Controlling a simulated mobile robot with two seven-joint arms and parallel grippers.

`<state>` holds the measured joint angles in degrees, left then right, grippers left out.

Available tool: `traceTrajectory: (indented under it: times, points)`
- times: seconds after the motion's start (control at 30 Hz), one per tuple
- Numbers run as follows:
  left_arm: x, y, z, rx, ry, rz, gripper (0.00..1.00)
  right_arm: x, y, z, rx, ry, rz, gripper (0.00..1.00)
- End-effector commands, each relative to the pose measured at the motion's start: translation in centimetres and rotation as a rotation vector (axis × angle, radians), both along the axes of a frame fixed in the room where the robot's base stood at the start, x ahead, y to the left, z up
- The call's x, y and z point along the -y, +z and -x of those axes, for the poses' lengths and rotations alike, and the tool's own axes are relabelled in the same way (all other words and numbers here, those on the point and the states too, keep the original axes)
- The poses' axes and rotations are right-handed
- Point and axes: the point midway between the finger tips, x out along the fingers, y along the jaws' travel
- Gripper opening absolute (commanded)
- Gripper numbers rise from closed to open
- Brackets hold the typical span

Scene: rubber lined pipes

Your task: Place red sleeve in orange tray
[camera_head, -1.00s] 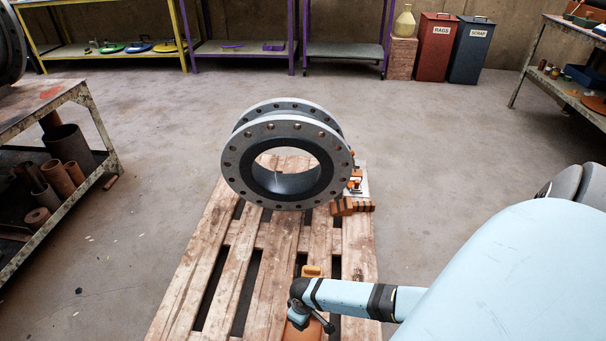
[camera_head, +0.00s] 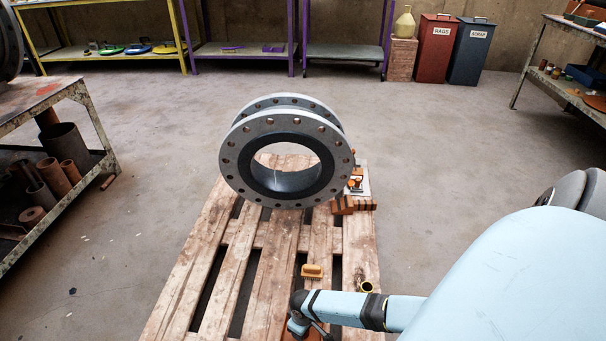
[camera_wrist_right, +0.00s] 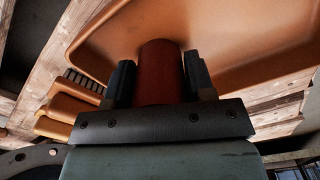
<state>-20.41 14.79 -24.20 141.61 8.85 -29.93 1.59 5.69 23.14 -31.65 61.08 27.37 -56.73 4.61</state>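The red sleeve (camera_wrist_right: 160,72) is a dark red cylinder held between the two dark fingers of my right gripper (camera_wrist_right: 160,78) in the right wrist view. The fingers lie against both its sides. The orange tray (camera_wrist_right: 245,45) fills the upper part of that view, and the sleeve's far end overlaps its inner surface. I cannot tell whether sleeve and tray touch. In the head view my right gripper (camera_head: 308,327) is at the bottom edge, low over the near end of the pallet. The sleeve is not clear there. My left gripper is not in view.
A wooden pallet (camera_head: 264,250) carries a large grey flanged pipe (camera_head: 232,178). Orange tools (camera_head: 343,205) lie right of the pipe. Open floor surrounds the pallet.

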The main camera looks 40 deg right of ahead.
Motion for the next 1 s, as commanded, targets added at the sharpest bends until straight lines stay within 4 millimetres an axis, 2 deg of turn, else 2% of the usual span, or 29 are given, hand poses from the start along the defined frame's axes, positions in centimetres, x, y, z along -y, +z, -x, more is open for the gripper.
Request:
traceTrajectory:
  times: [0.03,0.1,0.37,0.47,0.6,0.67,0.8,1.0]
  points:
    - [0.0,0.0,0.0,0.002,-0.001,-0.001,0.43,0.0,0.0,0.0,0.0,0.0,0.0,0.61]
    - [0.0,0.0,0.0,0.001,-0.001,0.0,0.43,0.0,0.0,0.0,0.0,0.0,0.0,0.73]
    - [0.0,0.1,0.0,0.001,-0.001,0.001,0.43,0.0,0.2,0.0,0.0,0.0,0.0,0.73]
    - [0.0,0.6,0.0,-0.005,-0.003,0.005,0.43,0.0,1.0,0.0,0.001,0.0,0.0,0.73]
    - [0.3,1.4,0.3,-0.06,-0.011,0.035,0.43,0.0,3.5,0.0,0.001,0.0,0.0,0.73]
    - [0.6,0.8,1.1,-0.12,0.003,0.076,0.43,0.0,4.9,0.0,0.001,0.0,0.0,0.73]
    - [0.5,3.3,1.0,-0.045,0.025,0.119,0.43,0.0,8.0,0.0,0.001,0.001,0.0,0.73]
    - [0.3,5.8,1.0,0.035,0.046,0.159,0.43,0.0,11.2,0.0,0.0,0.0,0.0,0.73]
